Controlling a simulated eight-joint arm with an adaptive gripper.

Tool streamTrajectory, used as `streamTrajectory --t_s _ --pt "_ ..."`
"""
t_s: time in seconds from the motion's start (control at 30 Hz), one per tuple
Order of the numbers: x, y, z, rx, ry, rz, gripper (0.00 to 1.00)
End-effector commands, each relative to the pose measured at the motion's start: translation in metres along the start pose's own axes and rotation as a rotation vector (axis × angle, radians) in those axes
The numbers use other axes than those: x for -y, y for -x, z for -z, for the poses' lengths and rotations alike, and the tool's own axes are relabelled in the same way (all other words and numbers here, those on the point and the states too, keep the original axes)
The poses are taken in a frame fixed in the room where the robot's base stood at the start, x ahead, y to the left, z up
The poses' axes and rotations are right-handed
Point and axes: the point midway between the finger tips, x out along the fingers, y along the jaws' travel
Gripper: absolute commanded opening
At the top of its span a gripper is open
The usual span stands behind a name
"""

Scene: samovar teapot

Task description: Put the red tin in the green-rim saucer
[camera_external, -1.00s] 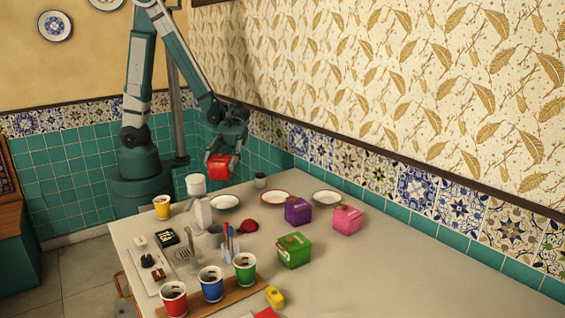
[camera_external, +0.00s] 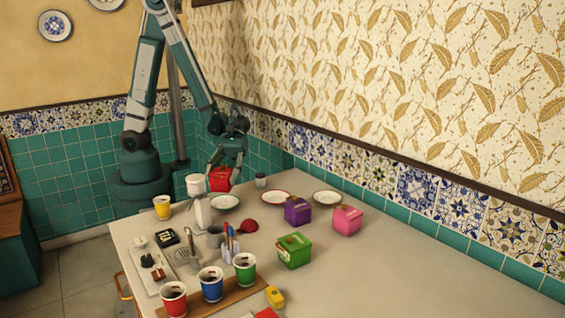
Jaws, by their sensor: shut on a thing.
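My gripper (camera_external: 222,170) is shut on the red tin (camera_external: 220,182). The tin is a boxy red thing, held above the far left part of the table. In the picture it is just above the left saucer (camera_external: 224,203), whose thin rim looks green. A gap shows between the tin and this saucer, which looks empty. The gripper fingers hide the tin's upper part.
A red-rimmed saucer (camera_external: 275,198) and another pale saucer (camera_external: 326,198) stand to the right. A white canister (camera_external: 195,186) is close left of the tin. Purple (camera_external: 298,211), pink (camera_external: 347,220) and green (camera_external: 294,251) tins stand nearer. The table's right side is clear.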

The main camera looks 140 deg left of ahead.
Motion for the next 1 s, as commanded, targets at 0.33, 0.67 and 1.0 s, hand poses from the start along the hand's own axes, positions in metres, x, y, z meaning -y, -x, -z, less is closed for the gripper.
streamTrajectory --t_s 0.33,0.67,1.0 --pt "0.000 -0.004 0.009 0.000 0.000 0.000 0.25" --pt "0.000 -0.006 0.015 0.000 0.000 0.000 0.25" --pt "0.000 -0.018 0.043 0.000 0.000 0.000 0.25"
